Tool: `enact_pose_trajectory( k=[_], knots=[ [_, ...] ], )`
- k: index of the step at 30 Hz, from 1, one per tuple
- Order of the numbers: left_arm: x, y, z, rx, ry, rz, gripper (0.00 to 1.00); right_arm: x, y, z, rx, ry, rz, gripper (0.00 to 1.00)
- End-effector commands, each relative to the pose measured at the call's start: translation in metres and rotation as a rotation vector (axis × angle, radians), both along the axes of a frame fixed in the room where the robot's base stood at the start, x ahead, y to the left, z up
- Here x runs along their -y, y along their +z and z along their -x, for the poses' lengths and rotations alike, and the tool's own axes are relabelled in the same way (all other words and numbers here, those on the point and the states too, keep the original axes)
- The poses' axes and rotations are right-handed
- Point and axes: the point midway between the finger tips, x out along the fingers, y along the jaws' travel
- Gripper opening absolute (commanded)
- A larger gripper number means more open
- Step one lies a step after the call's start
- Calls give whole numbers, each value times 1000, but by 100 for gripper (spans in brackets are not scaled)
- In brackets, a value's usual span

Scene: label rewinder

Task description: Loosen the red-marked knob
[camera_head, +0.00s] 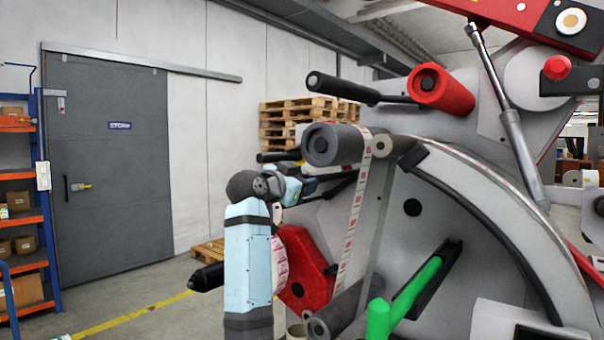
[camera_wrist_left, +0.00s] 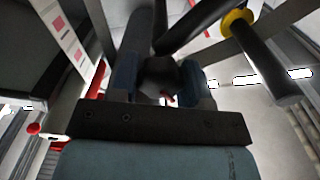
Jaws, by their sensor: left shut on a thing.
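My left gripper (camera_head: 312,184) reaches in behind the upper grey roller of the machine, at the end of my light blue arm. In the left wrist view its two blue fingers (camera_wrist_left: 160,80) are closed around a dark, faceted knob (camera_wrist_left: 160,72). A small red mark shows low on this knob, between the fingers. In the head view I cannot make out the knob; the gripper and the parts around it hide it. My right gripper is not in view.
A grey roller (camera_head: 333,144) and the printed label web (camera_head: 352,222) are close to my left gripper. A red hub (camera_head: 306,270) lies below, and a green lever (camera_head: 400,300) is lower right. A grey door (camera_head: 110,150) and pallets (camera_head: 290,115) stand behind.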

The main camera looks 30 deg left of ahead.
Motion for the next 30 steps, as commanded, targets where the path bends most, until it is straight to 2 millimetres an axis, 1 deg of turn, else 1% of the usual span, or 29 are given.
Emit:
enact_pose_trajectory(
  k=[1, 4, 14, 18, 27, 30],
  knots=[
    [0, 3, 0, -8, 0, 44, 20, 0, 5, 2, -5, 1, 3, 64],
    [0, 3, 0, -15, 0, 139, 20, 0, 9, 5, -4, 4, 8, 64],
    [0, 3, 0, -39, -1, 453, 20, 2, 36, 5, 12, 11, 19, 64],
    [-1, 3, 0, -51, 0, 585, 20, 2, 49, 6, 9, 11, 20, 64],
    [-1, 2, 0, -69, 1, 826, 20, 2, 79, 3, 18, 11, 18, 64],
    [-1, 2, 0, -72, 0, 885, 20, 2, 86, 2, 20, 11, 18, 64]
  ],
)
